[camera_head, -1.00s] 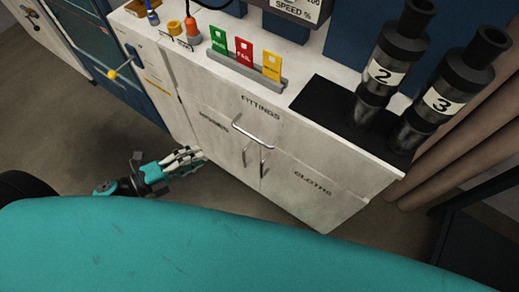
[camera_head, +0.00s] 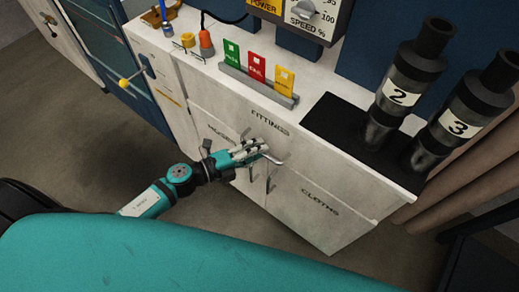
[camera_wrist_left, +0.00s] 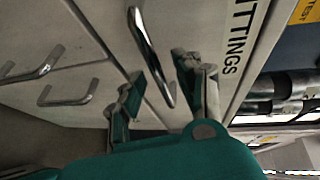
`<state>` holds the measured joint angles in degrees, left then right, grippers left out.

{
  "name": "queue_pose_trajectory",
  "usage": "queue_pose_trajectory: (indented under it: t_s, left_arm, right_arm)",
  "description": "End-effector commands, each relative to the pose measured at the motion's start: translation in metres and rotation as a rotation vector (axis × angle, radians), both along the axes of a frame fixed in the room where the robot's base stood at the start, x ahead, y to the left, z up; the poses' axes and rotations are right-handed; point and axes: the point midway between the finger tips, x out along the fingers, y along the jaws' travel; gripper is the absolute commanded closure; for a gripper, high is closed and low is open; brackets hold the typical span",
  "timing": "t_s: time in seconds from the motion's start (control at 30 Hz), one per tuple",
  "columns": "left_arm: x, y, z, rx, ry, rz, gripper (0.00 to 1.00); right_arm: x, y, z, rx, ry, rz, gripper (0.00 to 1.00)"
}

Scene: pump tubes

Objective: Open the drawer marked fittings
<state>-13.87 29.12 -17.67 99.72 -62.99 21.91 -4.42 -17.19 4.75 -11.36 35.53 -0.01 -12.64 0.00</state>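The drawer marked FITTINGS (camera_head: 318,172) is at the top of the white cabinet and looks closed, its front flush. Its silver bar handle (camera_head: 274,160) is partly hidden by my left gripper (camera_head: 262,150) in the head view. In the left wrist view the handle (camera_wrist_left: 150,52) runs down between the two fingers of my left gripper (camera_wrist_left: 160,97). The fingers are apart, one on each side of the bar, with a visible gap. I cannot tell whether either finger touches it. My right gripper is not in view.
Below are two cabinet doors with upright handles, the right one marked CLOTHS (camera_head: 320,202). On the counter stand a rack of green, red and yellow cards (camera_head: 258,88) and black tubes numbered 2 (camera_head: 400,95) and 3 (camera_head: 460,128). Open floor lies before the cabinet.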

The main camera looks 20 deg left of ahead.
Motion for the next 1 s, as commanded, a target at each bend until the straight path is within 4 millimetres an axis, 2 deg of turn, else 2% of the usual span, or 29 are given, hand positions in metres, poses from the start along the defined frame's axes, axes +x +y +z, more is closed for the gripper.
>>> queue_pose_trajectory:
  t_s: [0.13, 0.4, 0.43, 0.7, 1.0]
  left_arm:
    - [0.0073, -0.0063, -0.0013, 0.0, -0.001, 0.001, 0.66]
    - [0.008, -0.0074, -0.0019, 0.0, 0.0, 0.0, 0.66]
    - [0.008, -0.0074, -0.0019, 0.0, 0.0, 0.0, 0.67]
    - [0.0079, -0.0072, -0.0019, 0.0, 0.0, 0.0, 1.0]
    - [0.0076, -0.0068, -0.0025, 0.001, 0.001, 0.001, 1.0]
  right_arm:
    - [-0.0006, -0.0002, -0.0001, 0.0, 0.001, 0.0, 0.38]
    - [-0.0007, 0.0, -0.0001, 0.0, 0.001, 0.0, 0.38]
    - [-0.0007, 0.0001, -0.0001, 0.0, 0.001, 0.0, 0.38]
    - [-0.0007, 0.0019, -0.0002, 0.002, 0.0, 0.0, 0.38]
    - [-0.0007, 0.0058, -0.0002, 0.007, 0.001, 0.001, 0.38]
